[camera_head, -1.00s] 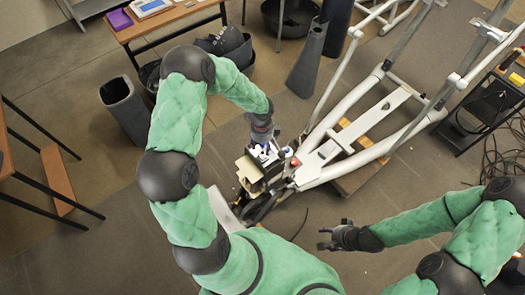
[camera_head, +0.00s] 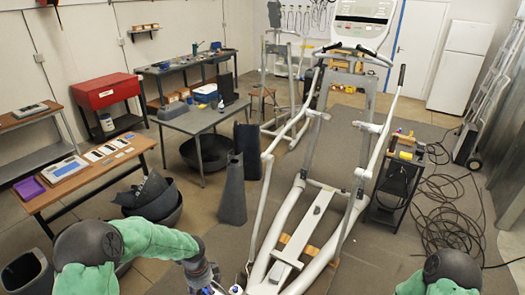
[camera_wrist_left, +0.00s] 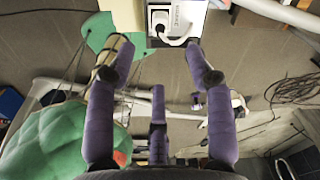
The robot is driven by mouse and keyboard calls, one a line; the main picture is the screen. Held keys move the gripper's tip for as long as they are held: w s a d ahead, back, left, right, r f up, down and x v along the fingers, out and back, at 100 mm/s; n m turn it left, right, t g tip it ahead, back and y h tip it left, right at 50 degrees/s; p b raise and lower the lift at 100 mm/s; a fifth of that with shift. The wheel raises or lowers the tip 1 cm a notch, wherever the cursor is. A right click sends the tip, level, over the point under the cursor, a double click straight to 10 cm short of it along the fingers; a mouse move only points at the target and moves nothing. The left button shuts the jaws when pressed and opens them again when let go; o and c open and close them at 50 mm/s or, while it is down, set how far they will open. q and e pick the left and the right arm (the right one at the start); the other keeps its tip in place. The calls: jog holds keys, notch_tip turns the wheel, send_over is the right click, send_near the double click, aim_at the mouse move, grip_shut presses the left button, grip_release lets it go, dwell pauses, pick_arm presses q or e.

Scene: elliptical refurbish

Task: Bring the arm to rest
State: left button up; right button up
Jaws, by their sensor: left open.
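My left gripper (camera_head: 203,277) is low in the head view, left of the elliptical trainer's white frame (camera_head: 306,229), its lower part cut off by the picture's edge. In the left wrist view my left gripper (camera_wrist_left: 158,50) has its purple fingers spread, with nothing held between them. A white box with a socket and a white plug (camera_wrist_left: 178,22) is at the top of that view, beyond the fingertips. I cannot tell whether they touch. Part of my right arm (camera_head: 449,272) shows at the lower right of the head view. My right gripper is out of view.
A dark tapered part (camera_head: 232,190) stands left of the trainer. A tool cart (camera_head: 393,177) stands right of it, with cables (camera_head: 452,215) on the floor. Tables line the left side, including a wooden one (camera_head: 100,176).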

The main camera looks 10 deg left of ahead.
pick_arm(q)
jog(key=s+d+f+n+h, duration=0.4)
jog(key=s+d+f+n, duration=1.2)
jog(key=s+n, duration=0.35)
notch_tip(320, 180, down, 18)
jog(key=w+d+b, duration=0.2)
jog(key=b, duration=1.8)
jog(key=shift+w+r+b, duration=0.15)
jog(key=shift+w+b, duration=0.15)
jog(key=shift+d, duration=0.1)
